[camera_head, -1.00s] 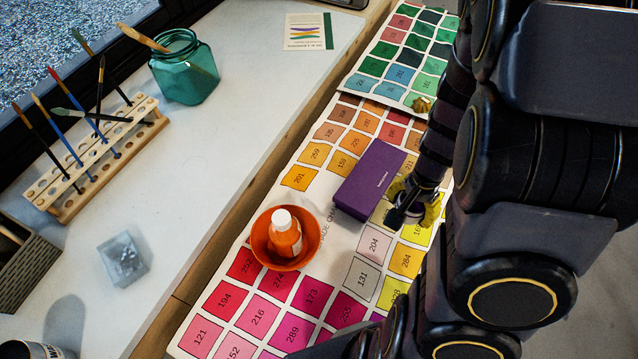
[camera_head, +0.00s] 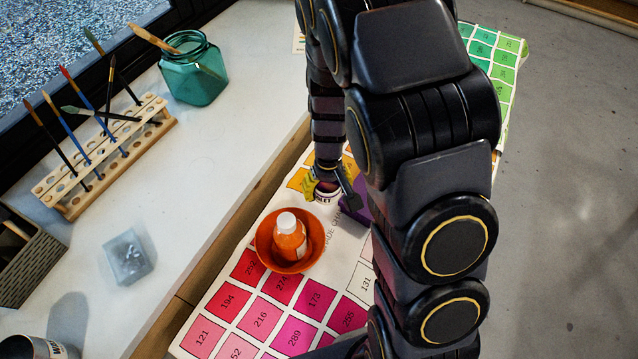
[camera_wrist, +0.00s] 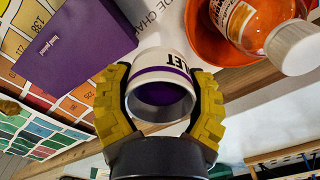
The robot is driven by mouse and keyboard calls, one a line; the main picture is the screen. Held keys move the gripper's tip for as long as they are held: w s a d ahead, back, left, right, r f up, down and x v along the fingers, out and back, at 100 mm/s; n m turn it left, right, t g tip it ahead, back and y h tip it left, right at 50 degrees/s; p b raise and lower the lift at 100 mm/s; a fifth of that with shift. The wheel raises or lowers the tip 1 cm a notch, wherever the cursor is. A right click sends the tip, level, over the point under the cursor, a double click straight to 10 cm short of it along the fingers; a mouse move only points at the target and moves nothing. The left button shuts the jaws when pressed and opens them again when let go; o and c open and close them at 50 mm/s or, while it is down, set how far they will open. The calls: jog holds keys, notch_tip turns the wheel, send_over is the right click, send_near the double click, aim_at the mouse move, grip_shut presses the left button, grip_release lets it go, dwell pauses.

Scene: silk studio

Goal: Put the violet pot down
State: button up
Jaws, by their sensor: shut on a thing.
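The violet pot (camera_wrist: 160,62) is a small white pot with a violet band and dark lettering; violet shows inside its rim in the wrist view. My gripper (camera_wrist: 160,78) has its yellow fingers shut on the pot's two sides. In the head view, the pot (camera_head: 327,191) is in my gripper (camera_head: 328,186), just beyond an orange bowl and left of a violet box. I cannot tell whether its base touches the chart below.
The orange bowl (camera_head: 268,245) holds an orange bottle (camera_head: 289,239). The violet box (camera_head: 354,209) is partly hidden by my arm. They sit on the shade chart (camera_head: 232,318). The white ledge (camera_head: 190,200) at left carries a brush rack (camera_head: 150,130) and a teal jar (camera_head: 193,72).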

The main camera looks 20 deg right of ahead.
jog(key=w+f, duration=0.4)
jog(key=w, duration=0.1)
jog(key=w+f, duration=0.2)
jog(key=f, duration=0.1)
jog(key=shift+w+d, duration=0.2)
jog(key=shift+d, duration=0.15)
jog(key=shift+w+f, duration=0.1)
jog(key=shift+f, duration=1.5)
jog(key=shift+f, duration=0.1)
jog(key=o, duration=1.2)
